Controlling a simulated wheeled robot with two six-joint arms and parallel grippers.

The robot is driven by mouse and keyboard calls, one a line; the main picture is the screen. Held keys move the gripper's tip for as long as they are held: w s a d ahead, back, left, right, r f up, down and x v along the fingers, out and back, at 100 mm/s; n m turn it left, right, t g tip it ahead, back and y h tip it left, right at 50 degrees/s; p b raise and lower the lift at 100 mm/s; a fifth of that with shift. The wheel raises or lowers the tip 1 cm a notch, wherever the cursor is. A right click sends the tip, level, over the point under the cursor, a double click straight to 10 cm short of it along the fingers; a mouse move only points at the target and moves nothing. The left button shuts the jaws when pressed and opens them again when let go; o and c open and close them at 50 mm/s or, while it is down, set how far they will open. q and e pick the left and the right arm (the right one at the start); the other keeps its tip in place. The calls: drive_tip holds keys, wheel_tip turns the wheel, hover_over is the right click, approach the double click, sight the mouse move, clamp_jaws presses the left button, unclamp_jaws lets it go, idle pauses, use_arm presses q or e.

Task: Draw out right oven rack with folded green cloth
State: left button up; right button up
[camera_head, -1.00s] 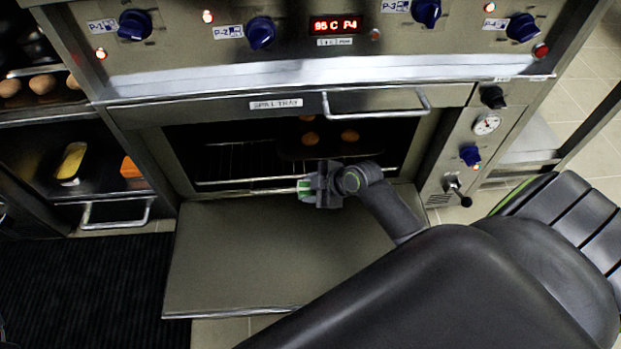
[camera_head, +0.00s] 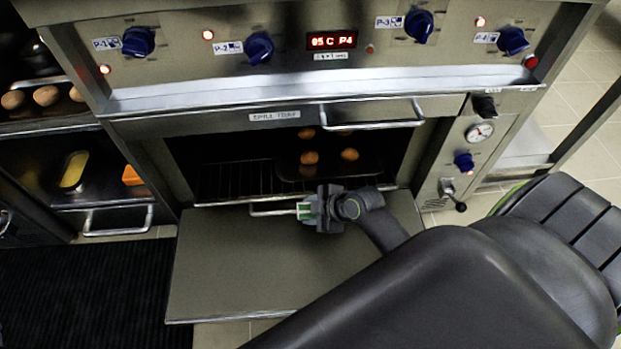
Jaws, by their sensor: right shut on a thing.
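The oven rack (camera_head: 232,181) is a wire shelf in the open oven, partly drawn out towards me. Its front bar (camera_head: 272,211) shows just over the inner edge of the lowered door. My right gripper (camera_head: 308,210) is shut at that bar, with the folded green cloth (camera_head: 302,209) showing at its fingertips. The jaws hide most of the cloth and the grip on the bar. A dark pan (camera_head: 335,169) with several round brown buns (camera_head: 310,157) sits on the rack. My left gripper is out of view.
The oven door (camera_head: 262,265) lies open and flat, bare below the rack. The spill tray handle (camera_head: 372,123) is above the opening. Control knobs (camera_head: 463,160) stand on the panel at right. Shelves with food (camera_head: 74,170) are at left.

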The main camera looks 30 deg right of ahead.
drive_tip(key=shift+s+a, duration=0.3)
drive_tip(key=shift+s, duration=0.35)
drive_tip(key=shift+s+a+p, duration=0.4)
drive_tip(key=shift+s+a, duration=0.05)
drive_tip(key=shift+s, duration=0.45)
drive_tip(key=shift+s+a+p, duration=0.35)
drive_tip(key=shift+s+a, duration=0.05)
drive_tip(key=shift+s, duration=0.5)
drive_tip(key=shift+s+a+p, duration=0.4)
drive_tip(key=shift+s+a, duration=0.05)
drive_tip(key=shift+s, duration=0.45)
drive_tip(key=shift+s+a+p, duration=0.35)
drive_tip(key=shift+s+a, duration=0.1)
drive_tip(key=shift+s, duration=0.45)
drive_tip(key=shift+s+a+p, duration=0.35)
drive_tip(key=shift+s+a, duration=0.05)
drive_tip(key=shift+s, duration=0.45)
drive_tip(key=shift+s+a, duration=0.25)
drive_tip(key=shift+s, duration=0.25)
drive_tip(key=shift+s+a, duration=0.2)
drive_tip(key=shift+s, duration=0.25)
drive_tip(key=shift+s+p, duration=0.1)
drive_tip(key=shift+p, duration=0.2)
